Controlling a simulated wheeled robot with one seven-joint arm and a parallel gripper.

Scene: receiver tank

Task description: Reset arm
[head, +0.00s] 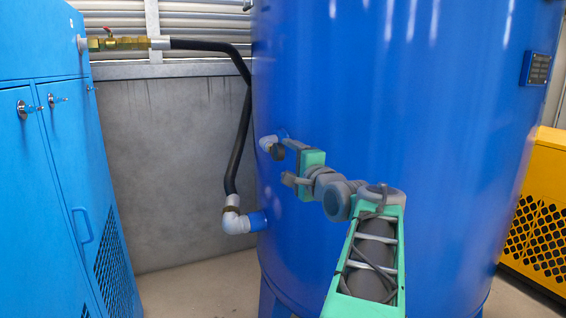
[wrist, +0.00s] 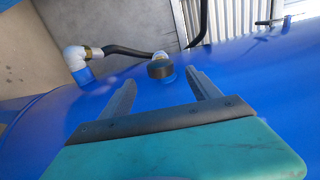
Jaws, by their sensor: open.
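My gripper (head: 287,163) is open and empty beside the blue tank (head: 420,120), with my green and grey arm reaching in from the lower right. In the wrist view my gripper (wrist: 160,80) shows two grey fingers spread apart. A dark round cap (wrist: 160,69) on a small white elbow fitting (wrist: 160,55) lies just beyond the fingertips, between them in the picture. In the head view the dark cap (head: 278,152) and white elbow (head: 267,142) stick out from the tank wall by the fingers. I cannot tell whether the fingers touch the cap.
A black hose (head: 240,130) runs from a brass valve with a red handle (head: 108,42) to a lower white elbow (head: 235,221) on the tank. A light-blue cabinet (head: 55,160) stands left, a yellow unit (head: 545,210) right. Floor shows between cabinet and tank.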

